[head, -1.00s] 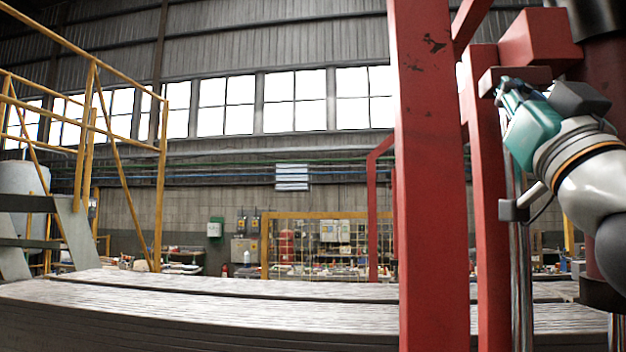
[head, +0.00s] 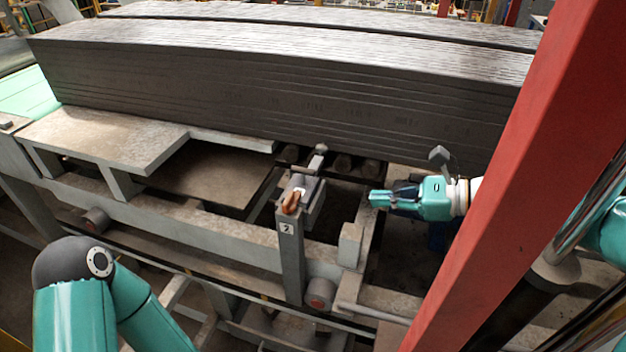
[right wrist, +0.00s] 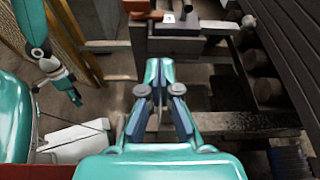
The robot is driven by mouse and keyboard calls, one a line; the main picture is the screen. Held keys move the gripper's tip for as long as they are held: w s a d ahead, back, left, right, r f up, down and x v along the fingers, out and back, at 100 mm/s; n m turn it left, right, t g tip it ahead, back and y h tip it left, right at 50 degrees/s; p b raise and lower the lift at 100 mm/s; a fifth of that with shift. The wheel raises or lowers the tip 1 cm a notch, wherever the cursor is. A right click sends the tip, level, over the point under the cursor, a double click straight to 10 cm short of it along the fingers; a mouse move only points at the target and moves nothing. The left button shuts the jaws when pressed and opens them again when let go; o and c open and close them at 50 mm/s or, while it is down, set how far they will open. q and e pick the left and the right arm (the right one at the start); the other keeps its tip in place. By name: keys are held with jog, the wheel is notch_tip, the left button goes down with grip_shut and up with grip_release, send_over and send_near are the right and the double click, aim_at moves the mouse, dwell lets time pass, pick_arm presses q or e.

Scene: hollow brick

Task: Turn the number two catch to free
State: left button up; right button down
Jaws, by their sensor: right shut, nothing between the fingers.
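The number two catch (head: 291,203) is a small copper-orange piece at the top of a grey post with a "2" plate (head: 286,228) in the head view. It also shows at the top of the right wrist view (right wrist: 150,15). My right gripper (head: 373,197) points left toward the post, shut and empty, with a clear gap to the catch. Its fingers fill the middle of the right wrist view (right wrist: 160,75). My left gripper (right wrist: 73,97) seems to hang at the left of the right wrist view, too small to read its jaws; the head view shows only that arm's links.
A long stack of dark boards (head: 280,95) runs behind the post. A red upright (head: 530,170) stands at the right, in front of my right arm. A grey block (head: 312,208) sits behind the catch. Rollers (head: 320,293) and frame rails lie around it.

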jog(key=p, duration=0.4)
send_near(300, 196)
jog(key=shift+m+y, duration=0.3)
jog(key=x, duration=0.6)
jog(key=shift+a+f, duration=0.3)
jog(key=shift+f, duration=0.05)
jog(key=shift+d, duration=0.25)
jog(key=shift+a, duration=0.15)
jog(key=shift+w+a, duration=0.15)
jog(key=shift+a, duration=0.1)
jog(key=shift+w, duration=0.1)
